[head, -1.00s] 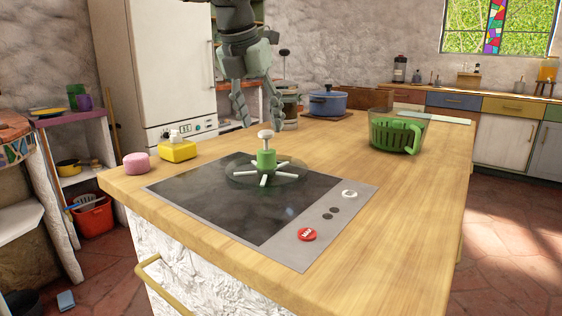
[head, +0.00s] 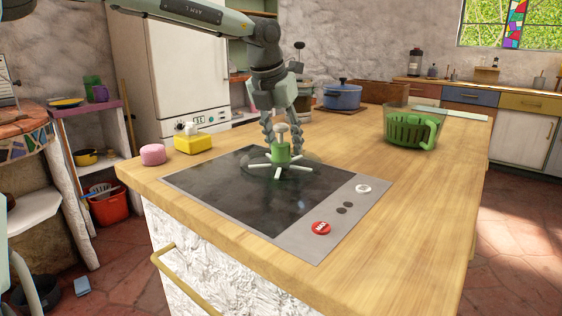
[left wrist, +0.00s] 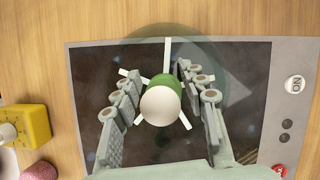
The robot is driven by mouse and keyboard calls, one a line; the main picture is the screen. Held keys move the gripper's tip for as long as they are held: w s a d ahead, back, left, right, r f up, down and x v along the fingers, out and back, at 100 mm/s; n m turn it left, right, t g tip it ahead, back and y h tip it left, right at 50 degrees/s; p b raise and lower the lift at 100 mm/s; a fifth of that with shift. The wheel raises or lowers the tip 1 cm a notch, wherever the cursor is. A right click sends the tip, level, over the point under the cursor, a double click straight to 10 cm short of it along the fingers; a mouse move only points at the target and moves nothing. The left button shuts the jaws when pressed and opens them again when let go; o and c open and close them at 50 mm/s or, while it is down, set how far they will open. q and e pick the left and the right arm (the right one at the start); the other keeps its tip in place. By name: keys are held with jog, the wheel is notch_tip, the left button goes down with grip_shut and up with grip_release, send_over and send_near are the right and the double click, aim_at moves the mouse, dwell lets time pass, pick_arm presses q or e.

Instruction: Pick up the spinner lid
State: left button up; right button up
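The spinner lid (head: 282,168) lies on the black cooktop; it is a clear disc with white spokes, a green hub and a white knob. The lid shows in the left wrist view (left wrist: 166,58) with its pale knob near the middle. My left gripper (head: 282,143) points down from above, its fingers on either side of the knob and hub. In the left wrist view the left gripper (left wrist: 160,88) is open, with a visible gap beside the knob on the left; contact on the right is unclear. My right gripper is not in view.
The cooktop (head: 230,190) has a red button (head: 320,228) and a white one (head: 363,188). A clear bowl with a green basket (head: 412,130) and a blue pot (head: 342,97) stand behind.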

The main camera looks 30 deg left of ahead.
pick_arm(q)
grip_shut()
jog(key=shift+r, duration=0.15)
